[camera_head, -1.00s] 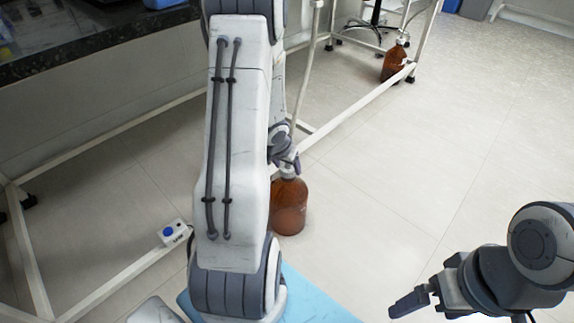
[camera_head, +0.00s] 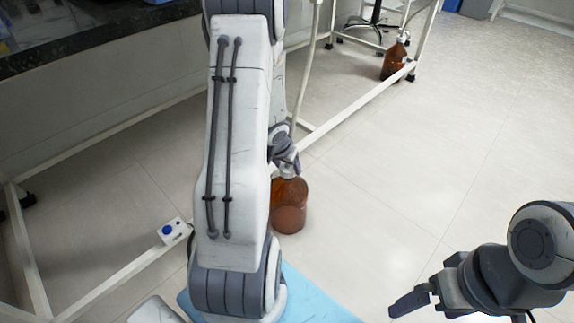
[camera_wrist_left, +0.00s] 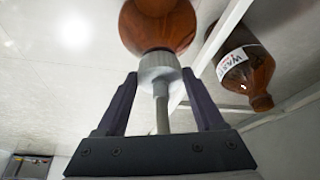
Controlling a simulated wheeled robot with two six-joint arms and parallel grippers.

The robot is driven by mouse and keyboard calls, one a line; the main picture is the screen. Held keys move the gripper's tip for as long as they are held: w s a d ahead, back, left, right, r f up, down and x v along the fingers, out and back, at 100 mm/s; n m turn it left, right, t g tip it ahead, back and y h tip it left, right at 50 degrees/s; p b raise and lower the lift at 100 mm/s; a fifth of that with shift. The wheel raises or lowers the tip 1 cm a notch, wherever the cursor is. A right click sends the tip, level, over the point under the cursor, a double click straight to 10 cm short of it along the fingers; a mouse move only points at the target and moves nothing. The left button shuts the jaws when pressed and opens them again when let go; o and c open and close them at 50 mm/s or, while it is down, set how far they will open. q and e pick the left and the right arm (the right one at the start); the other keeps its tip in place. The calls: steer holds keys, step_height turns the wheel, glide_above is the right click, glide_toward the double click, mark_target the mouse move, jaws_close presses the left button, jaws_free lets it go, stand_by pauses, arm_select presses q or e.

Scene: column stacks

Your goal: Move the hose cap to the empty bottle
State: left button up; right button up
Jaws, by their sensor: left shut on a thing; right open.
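My left gripper (camera_head: 288,168) is over the neck of the near brown bottle (camera_head: 289,208), which stands upright on the floor. In the left wrist view, my left gripper (camera_wrist_left: 160,88) is shut on the white ribbed hose cap (camera_wrist_left: 157,68), with a pale hose (camera_wrist_left: 162,112) running from it. The cap lines up with the neck of a brown bottle (camera_wrist_left: 160,22); whether it is threaded on I cannot tell. My right gripper (camera_head: 410,300) is open and empty at lower right.
Another brown bottle (camera_head: 395,62) stands further back beside the white table frame (camera_head: 355,110). A small box with a blue button (camera_head: 174,232) sits on the lower left rail. The floor (camera_head: 440,170) to the right is clear.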

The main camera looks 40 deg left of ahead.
arm_select(q)
steer(key=shift+f, duration=0.1)
steer(key=o, duration=1.3)
steer(key=shift+o, duration=0.2)
steer(key=p+v, duration=0.8)
steer(key=v, duration=0.2)
steer(key=shift+r, duration=0.25)
steer(key=shift+f, duration=0.1)
